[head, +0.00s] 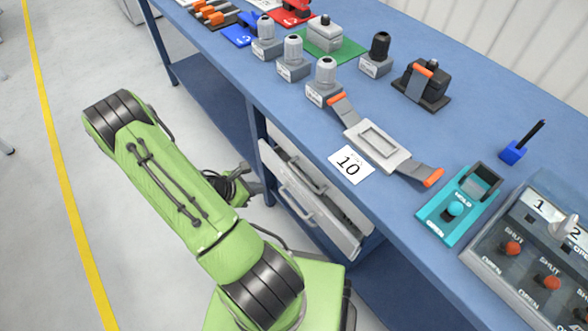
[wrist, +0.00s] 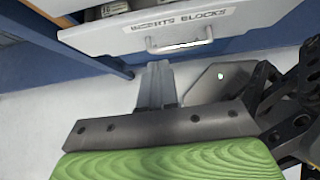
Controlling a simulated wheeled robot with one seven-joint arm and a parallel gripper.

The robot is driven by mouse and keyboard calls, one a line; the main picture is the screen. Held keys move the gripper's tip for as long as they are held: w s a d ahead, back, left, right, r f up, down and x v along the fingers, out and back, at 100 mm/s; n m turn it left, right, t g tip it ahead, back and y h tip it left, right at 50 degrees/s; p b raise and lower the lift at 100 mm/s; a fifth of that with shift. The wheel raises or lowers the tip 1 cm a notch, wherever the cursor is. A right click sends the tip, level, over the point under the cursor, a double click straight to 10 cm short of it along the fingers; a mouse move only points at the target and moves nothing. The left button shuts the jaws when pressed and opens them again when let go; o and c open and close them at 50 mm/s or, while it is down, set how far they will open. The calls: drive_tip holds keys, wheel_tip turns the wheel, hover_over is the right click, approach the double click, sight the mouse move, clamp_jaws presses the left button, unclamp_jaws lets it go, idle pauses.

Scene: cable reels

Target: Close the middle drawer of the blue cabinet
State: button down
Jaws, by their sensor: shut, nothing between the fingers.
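The blue cabinet is under the bench, with pale grey drawer fronts in the head view. A lower drawer front (head: 326,230) with a bar handle (head: 297,207) stands out from the cabinet, below another front with its own handle (head: 308,178). In the wrist view, a drawer front (wrist: 110,38) labelled "INSERTS BLOCKS" is pulled out, its handle (wrist: 180,46) facing me and some contents showing behind it. I cannot tell for certain which drawer is the middle one. My gripper (wrist: 156,72) is shut and empty, just in front of and below that handle, apparently apart from it.
A bench leg stands left of the drawers.

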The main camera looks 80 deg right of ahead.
sight(294, 182)
drive_tip(key=b+x, duration=0.1)
drive_tip(key=x, duration=0.3)
drive_tip(key=b+x, duration=0.1)
drive_tip(key=x, duration=0.3)
drive_tip(key=r+b+x, duration=0.1)
drive_tip(key=x, duration=0.3)
drive_tip(key=shift+s+d+r+b, duration=0.1)
drive_tip(key=shift+s+d+b, duration=0.2)
drive_tip(key=shift+s+d, duration=0.1)
drive_tip(key=shift+s+d+r, duration=0.1)
drive_tip(key=shift+s+d, duration=0.25)
